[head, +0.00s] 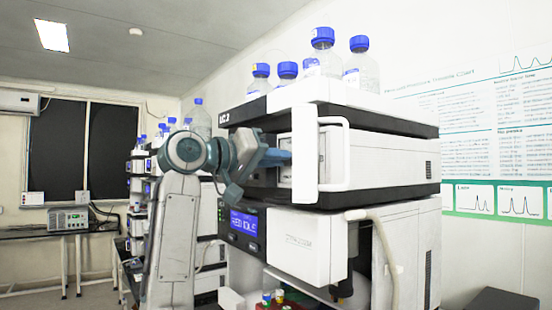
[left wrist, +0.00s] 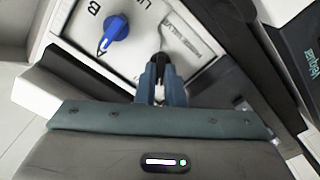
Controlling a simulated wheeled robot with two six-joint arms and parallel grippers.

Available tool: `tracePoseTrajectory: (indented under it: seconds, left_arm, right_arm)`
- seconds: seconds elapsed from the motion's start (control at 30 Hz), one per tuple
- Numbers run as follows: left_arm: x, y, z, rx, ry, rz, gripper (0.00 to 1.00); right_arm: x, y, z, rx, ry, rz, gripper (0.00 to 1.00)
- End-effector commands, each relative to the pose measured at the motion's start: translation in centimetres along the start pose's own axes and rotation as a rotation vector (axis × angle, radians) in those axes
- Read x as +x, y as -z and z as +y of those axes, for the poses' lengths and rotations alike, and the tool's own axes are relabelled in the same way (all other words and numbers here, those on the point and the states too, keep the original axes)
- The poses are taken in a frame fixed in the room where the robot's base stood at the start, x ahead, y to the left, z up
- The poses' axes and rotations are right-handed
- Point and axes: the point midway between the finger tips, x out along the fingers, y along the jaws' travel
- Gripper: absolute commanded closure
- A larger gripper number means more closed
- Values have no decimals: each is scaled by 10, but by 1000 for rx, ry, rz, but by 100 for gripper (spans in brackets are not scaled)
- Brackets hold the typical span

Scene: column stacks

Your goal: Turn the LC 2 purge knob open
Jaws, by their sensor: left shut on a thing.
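My left gripper (head: 278,157) reaches into the open front of the upper module (head: 385,158) in the near instrument stack. In the left wrist view, its blue-grey fingers (left wrist: 161,78) are shut on a small black knob (left wrist: 161,60) at the white panel (left wrist: 185,18). A blue knob (left wrist: 117,27) with a pointer end sits beside it on the same panel, near a printed "B", apart from the fingers. Which marking belongs to the black knob is hard to read. The knobs are hidden in the head view. My right gripper is not in view.
An open white door with a handle (head: 336,155) stands just right of my left gripper. Bottles with blue caps (head: 322,53) stand on top of the stack. A lower module with a lit blue display (head: 244,224) is below. More stacks stand behind my left arm.

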Motion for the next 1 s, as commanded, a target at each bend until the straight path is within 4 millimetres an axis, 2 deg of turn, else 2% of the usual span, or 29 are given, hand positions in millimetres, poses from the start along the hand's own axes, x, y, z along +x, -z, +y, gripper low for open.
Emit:
tracePoseTrajectory:
  seconds: [0.6, 1.0]
  left_arm:
    - [0, 1, -1, -545, -1, 3, 100]
    - [0, 0, -2, -724, -1, 3, 100]
  right_arm:
    - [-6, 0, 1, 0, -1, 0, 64]
    - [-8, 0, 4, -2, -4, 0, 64]
